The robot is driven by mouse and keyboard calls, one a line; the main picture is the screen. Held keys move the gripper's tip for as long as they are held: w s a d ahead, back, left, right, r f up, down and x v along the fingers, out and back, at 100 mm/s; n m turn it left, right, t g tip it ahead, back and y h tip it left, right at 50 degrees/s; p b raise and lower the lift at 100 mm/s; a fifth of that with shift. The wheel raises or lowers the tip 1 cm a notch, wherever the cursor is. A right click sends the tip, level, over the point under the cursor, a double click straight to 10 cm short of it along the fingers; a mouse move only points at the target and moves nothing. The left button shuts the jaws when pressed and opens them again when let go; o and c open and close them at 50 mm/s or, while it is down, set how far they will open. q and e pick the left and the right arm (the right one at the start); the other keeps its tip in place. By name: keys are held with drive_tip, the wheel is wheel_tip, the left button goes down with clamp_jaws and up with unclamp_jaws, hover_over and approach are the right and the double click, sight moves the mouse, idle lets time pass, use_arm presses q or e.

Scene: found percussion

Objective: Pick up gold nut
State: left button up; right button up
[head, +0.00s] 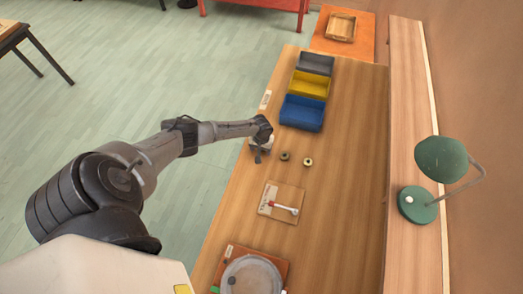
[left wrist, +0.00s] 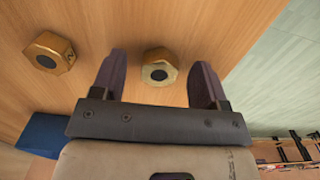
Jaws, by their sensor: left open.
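Two gold hex nuts with dark centres lie flat on the wooden bench. The nearer nut (head: 284,156) is just right of my left gripper; it shows between the fingers in the left wrist view (left wrist: 160,66). The other nut (head: 308,162) lies farther right, and in the left wrist view (left wrist: 49,52) it is outside the fingers, at the left. My left gripper (head: 259,155) is open and empty at the bench's left edge; its two dark fingers also show in the left wrist view (left wrist: 158,80). I cannot tell its exact height. My right gripper is not in view.
Blue (head: 302,113), yellow (head: 309,84) and grey (head: 315,63) bins stand beyond the nuts. A board with a red-and-white item (head: 282,207) and a round grey dish (head: 252,275) are on the near side. A green lamp (head: 418,204) stands at right. Bench right of the nuts is clear.

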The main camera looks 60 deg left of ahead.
use_arm(q)
drive_tip(key=shift+f, duration=0.3)
drive_tip(key=shift+c, duration=0.5)
drive_tip(key=c, duration=1)
drive_tip(key=shift+r, duration=0.1)
